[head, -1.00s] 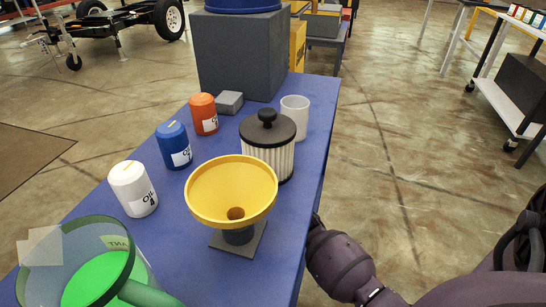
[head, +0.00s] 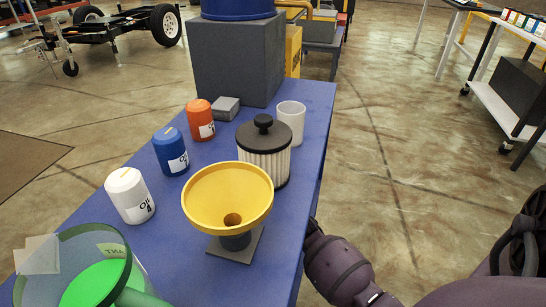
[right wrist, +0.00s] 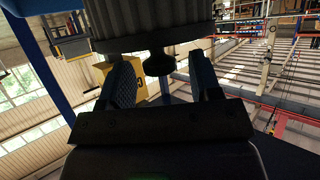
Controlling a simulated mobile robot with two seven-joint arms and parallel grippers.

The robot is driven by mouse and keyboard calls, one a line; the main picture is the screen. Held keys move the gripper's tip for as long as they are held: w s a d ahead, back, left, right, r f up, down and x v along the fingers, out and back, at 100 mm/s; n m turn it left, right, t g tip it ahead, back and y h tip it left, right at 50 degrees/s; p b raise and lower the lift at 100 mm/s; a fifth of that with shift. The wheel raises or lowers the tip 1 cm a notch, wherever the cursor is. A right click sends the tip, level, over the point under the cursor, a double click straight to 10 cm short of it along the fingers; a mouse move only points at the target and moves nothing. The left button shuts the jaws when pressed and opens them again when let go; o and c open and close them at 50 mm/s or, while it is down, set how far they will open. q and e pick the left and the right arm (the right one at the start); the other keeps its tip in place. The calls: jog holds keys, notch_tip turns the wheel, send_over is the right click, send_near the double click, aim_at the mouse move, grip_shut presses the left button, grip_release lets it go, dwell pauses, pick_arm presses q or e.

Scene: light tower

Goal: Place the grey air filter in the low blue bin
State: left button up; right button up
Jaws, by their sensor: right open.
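In the head view, the air filter (head: 264,165) stands upright on the blue table, with a pleated pale body, dark grey lid and black knob. A round blue container (head: 237,9) sits on a grey block, cut off by the top edge; I cannot tell whether it is the low bin. In the right wrist view, my right gripper (right wrist: 160,63) is open. A pleated grey body with a dark rim and knob (right wrist: 150,22) appears inverted there, its knob between the fingers in the picture; contact cannot be told. My left gripper is out of view.
A yellow funnel (head: 228,193) on a stand is just in front of the filter, and a white cup (head: 291,121) just behind. White (head: 129,195), blue (head: 171,151) and orange (head: 199,120) bottles line the left. A green container (head: 92,275) is at the near left.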

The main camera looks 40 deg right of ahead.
pick_arm(q)
jog(key=p, duration=0.2)
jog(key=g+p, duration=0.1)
jog(key=p, duration=0.1)
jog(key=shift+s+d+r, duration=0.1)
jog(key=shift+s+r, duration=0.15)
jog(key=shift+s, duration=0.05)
pick_arm(e)
jog(key=v, duration=1.1)
jog(key=shift+s+r, duration=0.15)
jog(key=shift+s, duration=0.15)
